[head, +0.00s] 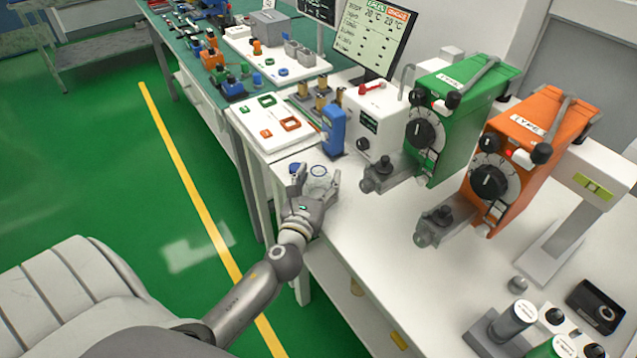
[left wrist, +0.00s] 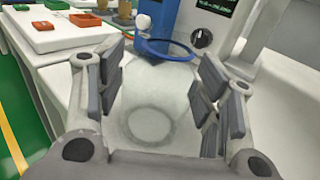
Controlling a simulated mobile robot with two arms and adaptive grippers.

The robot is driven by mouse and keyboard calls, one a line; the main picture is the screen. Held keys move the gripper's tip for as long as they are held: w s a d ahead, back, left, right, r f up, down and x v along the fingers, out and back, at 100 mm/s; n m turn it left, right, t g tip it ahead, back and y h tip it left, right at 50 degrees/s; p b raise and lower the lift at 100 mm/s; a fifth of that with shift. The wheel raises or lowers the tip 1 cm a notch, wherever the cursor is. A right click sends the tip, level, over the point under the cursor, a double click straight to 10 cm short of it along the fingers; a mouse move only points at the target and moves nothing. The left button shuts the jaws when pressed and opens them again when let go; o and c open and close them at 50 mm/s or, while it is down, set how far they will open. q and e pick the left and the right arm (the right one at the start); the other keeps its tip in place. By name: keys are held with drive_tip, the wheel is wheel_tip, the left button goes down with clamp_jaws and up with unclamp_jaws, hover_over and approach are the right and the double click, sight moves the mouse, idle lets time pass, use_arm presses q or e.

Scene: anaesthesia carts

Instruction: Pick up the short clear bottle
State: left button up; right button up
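The short clear bottle (head: 318,183) stands upright near the left edge of the white worktop, with a blue ring at its top. It is see-through, so its outline is faint. In the left wrist view, the bottle (left wrist: 150,92) shows between the fingers, with the blue ring above and a round base outline below. My left gripper (head: 315,180) reaches in from the left, with one finger on each side of the bottle. In the left wrist view the fingers (left wrist: 158,98) are spread apart; I see no clear contact. My right gripper is not in view.
A blue device (head: 334,131) and a white box with a dial (head: 377,122) stand just behind the bottle. A green vaporizer (head: 455,125) and an orange vaporizer (head: 520,160) stand to the right. A white tray (head: 255,115) lies behind left. The worktop's front middle is clear.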

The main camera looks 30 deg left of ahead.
sight(316, 172)
use_arm(q)
drive_tip(key=c, duration=0.6)
drive_tip(key=shift+r, duration=0.1)
drive_tip(key=shift+r+p, duration=0.35)
drive_tip(key=shift+r, duration=0.3)
drive_tip(key=shift+s+r+p, duration=0.25)
drive_tip(key=shift+r+p, duration=0.3)
drive_tip(key=shift+r, duration=0.7)
drive_tip(key=s+r, duration=0.3)
drive_tip(key=s, duration=0.1)
drive_tip(key=s+a+r, duration=0.1)
drive_tip(key=s+r, duration=0.2)
drive_tip(key=s, duration=0.2)
drive_tip(key=s+r+p, duration=0.1)
drive_tip(key=s+r, duration=0.2)
drive_tip(key=s, duration=0.1)
drive_tip(key=shift+s+a, duration=0.15)
drive_tip(key=shift+s, duration=0.1)
